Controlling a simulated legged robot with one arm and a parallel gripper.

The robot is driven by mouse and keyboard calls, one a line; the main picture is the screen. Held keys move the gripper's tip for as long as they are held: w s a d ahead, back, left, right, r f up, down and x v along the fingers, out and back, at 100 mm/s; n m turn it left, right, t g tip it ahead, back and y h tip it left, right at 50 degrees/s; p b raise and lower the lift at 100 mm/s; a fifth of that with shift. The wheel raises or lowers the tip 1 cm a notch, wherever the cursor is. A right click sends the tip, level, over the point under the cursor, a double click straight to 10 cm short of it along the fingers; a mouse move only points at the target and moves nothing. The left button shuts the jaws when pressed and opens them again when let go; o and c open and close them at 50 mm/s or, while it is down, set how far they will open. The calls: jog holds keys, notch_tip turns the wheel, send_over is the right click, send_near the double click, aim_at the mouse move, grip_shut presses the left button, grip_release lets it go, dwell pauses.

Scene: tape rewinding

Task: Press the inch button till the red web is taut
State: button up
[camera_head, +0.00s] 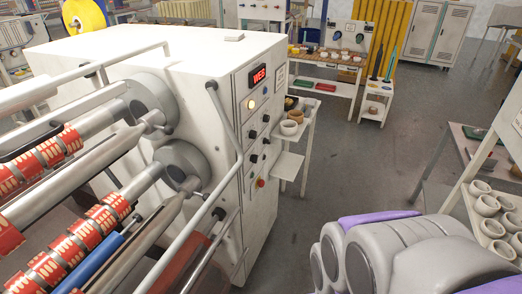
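The rewinding machine (150,50) is a white cabinet with metal rollers on its left side. Its side panel carries a red lit display (259,76) that appears to read WEB. Below it are a glowing yellowish lamp or button (251,104), several black knobs or buttons (253,134) and a red button (260,183). I cannot tell which is the inch button. Red printed bands, seemingly the web (100,222), lie around the shafts at left; their tension cannot be told. My grey and purple arm is folded at bottom right, apart from the panel. My gripper is not in view.
A slanted metal bar (225,125) runs beside the panel. A small side shelf (287,165) with bowls stands right behind the machine. A rack of rolls or cups (468,200) stands at far right. Grey floor (350,165) lies open between them.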

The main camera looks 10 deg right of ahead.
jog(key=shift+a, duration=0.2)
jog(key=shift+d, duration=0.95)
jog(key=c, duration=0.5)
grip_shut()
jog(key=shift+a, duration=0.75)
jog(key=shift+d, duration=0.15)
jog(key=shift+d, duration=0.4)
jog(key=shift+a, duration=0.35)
